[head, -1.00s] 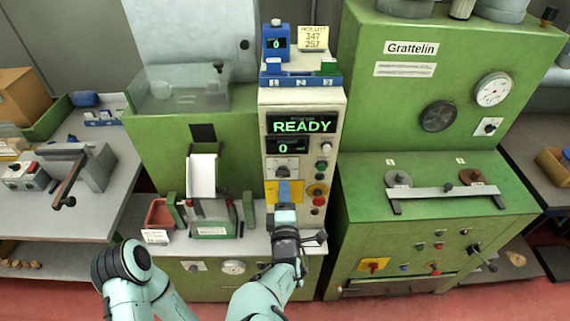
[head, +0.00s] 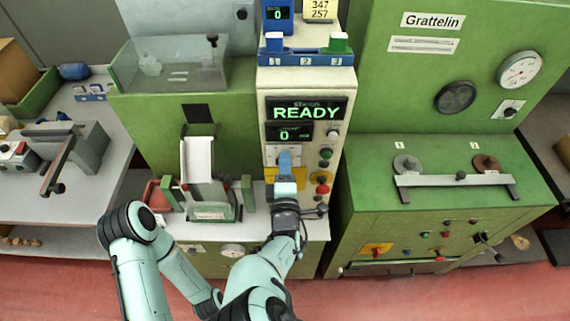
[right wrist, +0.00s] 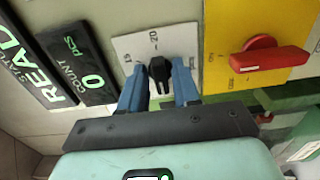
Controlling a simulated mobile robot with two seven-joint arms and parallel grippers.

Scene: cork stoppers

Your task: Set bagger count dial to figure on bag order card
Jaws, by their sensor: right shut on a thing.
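The count dial is a black knob (right wrist: 160,70) on a white scale plate (right wrist: 148,42), seen in the right wrist view. The blue fingers of my right gripper (right wrist: 160,88) are shut on it, one on each side. In the head view my right gripper (head: 285,166) hides most of the dial. The count display (head: 289,133) reads 0 and also shows in the wrist view (right wrist: 90,78). The display above it (head: 306,112) reads READY. My left gripper is out of view.
A red switch (right wrist: 270,55) on a yellow plate sits close beside the dial. Push buttons (head: 325,154) line the panel's right side. A white chute (head: 198,160) stands to the left and a green Grattelin machine (head: 430,90) to the right.

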